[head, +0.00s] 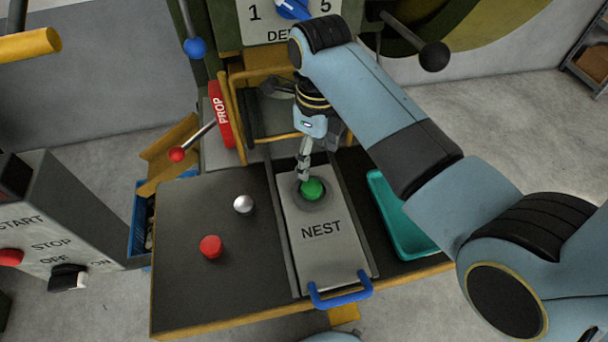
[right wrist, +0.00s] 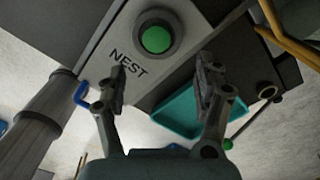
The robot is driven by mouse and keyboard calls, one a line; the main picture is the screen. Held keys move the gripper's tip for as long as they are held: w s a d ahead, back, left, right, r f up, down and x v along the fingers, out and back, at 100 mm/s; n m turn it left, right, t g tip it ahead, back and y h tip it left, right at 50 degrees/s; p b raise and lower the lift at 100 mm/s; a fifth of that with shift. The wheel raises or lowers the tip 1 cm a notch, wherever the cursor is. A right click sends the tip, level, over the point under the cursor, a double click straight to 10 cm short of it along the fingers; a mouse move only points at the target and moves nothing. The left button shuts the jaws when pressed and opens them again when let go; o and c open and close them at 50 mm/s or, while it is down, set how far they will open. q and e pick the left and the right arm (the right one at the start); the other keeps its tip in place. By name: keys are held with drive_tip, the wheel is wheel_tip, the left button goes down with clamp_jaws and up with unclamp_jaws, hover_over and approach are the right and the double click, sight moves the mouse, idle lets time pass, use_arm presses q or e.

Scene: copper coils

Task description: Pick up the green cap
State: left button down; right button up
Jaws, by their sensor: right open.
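The green cap (head: 313,189) is round and sits in the dark ring of the grey plate marked NEST (head: 322,250). In the right wrist view the green cap (right wrist: 156,39) shows beyond the fingertips, in the upper middle. My right gripper (head: 304,172) is just behind the cap in the head view, pointing down. In the right wrist view its two fingers (right wrist: 160,78) are spread wide with nothing between them. I cannot tell the exact height of the fingertips over the cap. My left gripper is in neither view.
A red cap (head: 210,246) and a silver ball (head: 243,204) stand on the dark table (head: 190,290) to the left. A teal tray (head: 385,205) lies right of the plate. A blue handle (head: 341,290) is at the plate's front.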

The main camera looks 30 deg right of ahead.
sight(312, 187)
drive_tip(key=f, duration=0.4)
drive_tip(key=shift+s, duration=0.2)
drive_tip(key=shift+w+f, duration=0.1)
drive_tip(key=shift+f, duration=0.15)
drive_tip(key=f, duration=0.4)
drive_tip(key=shift+a+f+b, duration=0.3)
drive_tip(key=shift+b, duration=0.1)
drive_tip(key=shift+f, duration=0.2)
drive_tip(key=c, duration=1.3)
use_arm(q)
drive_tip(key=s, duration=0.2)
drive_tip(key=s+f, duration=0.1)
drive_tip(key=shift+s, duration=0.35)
use_arm(e)
drive_tip(key=shift+r, duration=0.1)
